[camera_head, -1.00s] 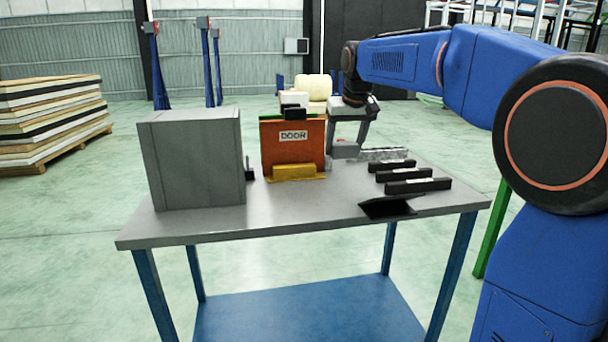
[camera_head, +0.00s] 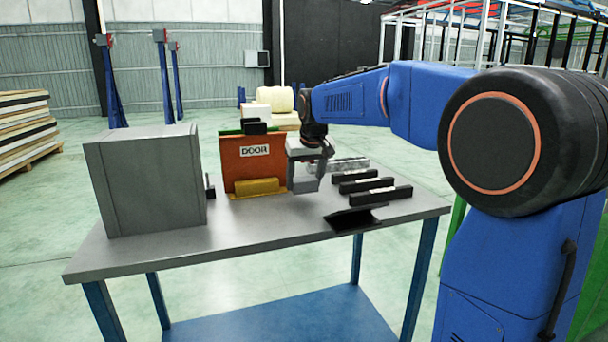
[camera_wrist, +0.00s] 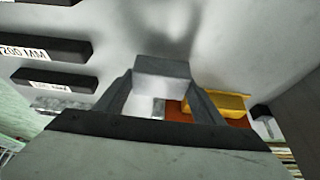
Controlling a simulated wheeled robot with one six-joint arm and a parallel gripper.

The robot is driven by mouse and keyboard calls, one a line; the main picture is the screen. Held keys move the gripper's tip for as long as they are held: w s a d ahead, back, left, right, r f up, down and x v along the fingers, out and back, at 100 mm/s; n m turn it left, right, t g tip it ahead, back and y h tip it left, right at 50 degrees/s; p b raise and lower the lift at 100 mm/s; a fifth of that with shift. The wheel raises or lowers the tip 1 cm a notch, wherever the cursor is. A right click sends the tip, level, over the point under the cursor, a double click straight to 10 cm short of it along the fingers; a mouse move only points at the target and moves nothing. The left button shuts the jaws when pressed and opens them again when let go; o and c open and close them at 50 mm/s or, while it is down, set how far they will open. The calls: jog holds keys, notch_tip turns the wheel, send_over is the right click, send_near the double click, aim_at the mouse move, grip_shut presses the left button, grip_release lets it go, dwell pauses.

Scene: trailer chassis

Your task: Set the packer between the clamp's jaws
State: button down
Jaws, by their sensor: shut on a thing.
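My gripper (camera_head: 308,172) is at the right edge of the orange DOOR panel, low over the grey table (camera_head: 250,232). It is shut on a plain light-grey block, which shows between its fingers in the wrist view (camera_wrist: 162,68) and below my wrist in the head view (camera_head: 305,184). I take this block to be the packer. I cannot tell whether it touches the table. The orange panel (camera_head: 250,175) stands upright behind a yellow block (camera_head: 257,187), with a black piece (camera_head: 254,127) on top. I cannot clearly identify the clamp or its jaws.
A large grey box (camera_head: 150,180) stands at the table's left, with a small dark upright piece (camera_head: 209,187) beside it. Three black labelled bars (camera_head: 380,195) and a black flat piece (camera_head: 355,218) lie at the right. The table's front middle is clear.

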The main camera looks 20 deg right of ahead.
jog(key=shift+f, duration=1.15)
jog(key=shift+c, duration=2.4)
grip_release()
jog(key=shift+f, duration=0.15)
